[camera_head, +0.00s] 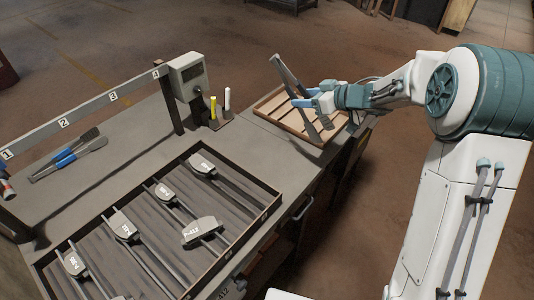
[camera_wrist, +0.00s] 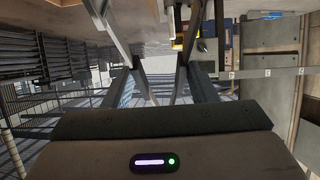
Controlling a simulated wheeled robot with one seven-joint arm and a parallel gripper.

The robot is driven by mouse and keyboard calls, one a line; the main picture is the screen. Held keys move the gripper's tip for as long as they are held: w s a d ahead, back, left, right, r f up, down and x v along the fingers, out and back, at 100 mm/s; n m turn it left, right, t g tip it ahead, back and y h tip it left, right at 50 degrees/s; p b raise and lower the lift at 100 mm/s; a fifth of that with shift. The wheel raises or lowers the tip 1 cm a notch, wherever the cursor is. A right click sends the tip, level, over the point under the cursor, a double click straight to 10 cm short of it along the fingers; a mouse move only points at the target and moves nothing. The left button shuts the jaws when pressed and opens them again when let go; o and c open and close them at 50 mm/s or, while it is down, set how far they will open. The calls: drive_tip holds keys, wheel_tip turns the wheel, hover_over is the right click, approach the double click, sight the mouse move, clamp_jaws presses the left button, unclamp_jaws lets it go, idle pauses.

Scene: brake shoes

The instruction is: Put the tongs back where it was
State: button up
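The tongs (camera_head: 285,72) are long, grey and metallic, with blue at the part near my gripper. They slant steeply above the wooden tray (camera_head: 262,104) at the back right of the bench. My gripper (camera_head: 318,101) appears shut on them, reaching in from the right. In the wrist view, grey metal bars of the tongs (camera_wrist: 107,32) run up from between the fingers of my gripper (camera_wrist: 162,85). The lower end of the tongs hangs close over the tray; I cannot tell whether it touches.
A large dark-rimmed tray (camera_head: 268,210) holds several brake shoes (camera_head: 201,230). A grey device (camera_head: 188,76) stands at the end of a numbered rail (camera_head: 88,108), near yellow and white markers (camera_head: 227,99). Bench space between is clear.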

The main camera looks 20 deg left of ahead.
drive_tip(key=s+a+f+b, duration=0.2)
drive_tip(key=s+a+f, duration=0.4)
drive_tip(key=a+f, duration=0.2)
drive_tip(key=shift+s+a+f, duration=0.35)
drive_tip(key=shift+s+f, duration=0.05)
drive_tip(key=shift+f, duration=0.85)
drive_tip(key=shift+f+b, duration=0.1)
drive_tip(key=shift+b, duration=0.2)
drive_tip(key=shift+f, duration=0.15)
drive_tip(key=o, duration=0.5)
drive_tip(key=shift+o, duration=0.2)
